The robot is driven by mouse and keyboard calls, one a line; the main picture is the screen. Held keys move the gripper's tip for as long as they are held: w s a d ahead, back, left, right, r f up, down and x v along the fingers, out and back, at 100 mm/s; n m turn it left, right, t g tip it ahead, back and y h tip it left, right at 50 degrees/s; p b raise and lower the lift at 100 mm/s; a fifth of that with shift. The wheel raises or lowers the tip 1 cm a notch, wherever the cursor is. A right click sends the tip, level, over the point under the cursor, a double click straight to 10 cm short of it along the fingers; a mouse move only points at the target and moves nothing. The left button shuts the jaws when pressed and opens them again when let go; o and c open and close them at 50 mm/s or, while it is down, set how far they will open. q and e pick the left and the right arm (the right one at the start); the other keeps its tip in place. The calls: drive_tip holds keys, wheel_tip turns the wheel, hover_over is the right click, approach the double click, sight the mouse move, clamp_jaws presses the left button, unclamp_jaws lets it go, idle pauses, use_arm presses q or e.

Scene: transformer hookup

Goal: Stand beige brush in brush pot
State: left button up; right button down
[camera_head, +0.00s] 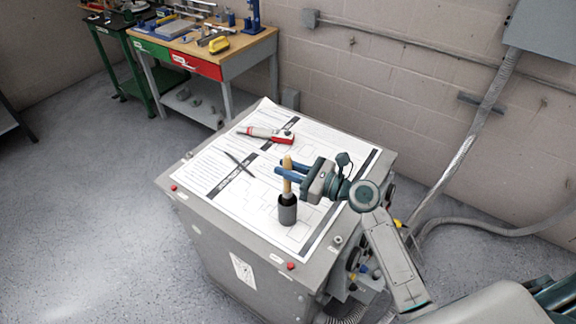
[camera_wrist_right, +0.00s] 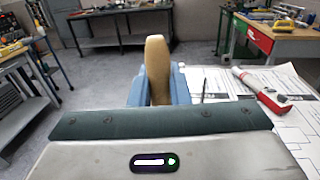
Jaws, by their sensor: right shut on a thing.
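The beige brush (camera_head: 287,178) stands upright with its lower end in the dark cylindrical brush pot (camera_head: 287,210), on the paper sheet near the front of the grey cabinet top. My right gripper (camera_head: 283,172) comes in from the right, its blue fingers around the brush's upper part above the pot's rim. In the right wrist view the brush (camera_wrist_right: 157,68) sits between the blue fingers (camera_wrist_right: 158,88), which are shut on it. The brush's bottom is hidden inside the pot. My left gripper is not in view.
A red and white tool (camera_head: 266,134) and a thin dark pen-like item (camera_head: 239,163) lie on the printed sheet (camera_head: 215,172). Small red knobs and fittings line the cabinet edge (camera_head: 235,235). A workbench (camera_head: 205,60) stands behind at the left.

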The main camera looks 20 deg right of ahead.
sight(289, 191)
drive_tip(key=shift+f+b, duration=1)
drive_tip(key=shift+f, duration=0.9)
drive_tip(key=c, duration=1.3)
unclamp_jaws()
drive_tip(key=shift+s+d, duration=0.1)
drive_tip(key=b+v, duration=0.4)
drive_tip(key=v, duration=0.6)
drive_tip(key=shift+s+d, duration=0.2)
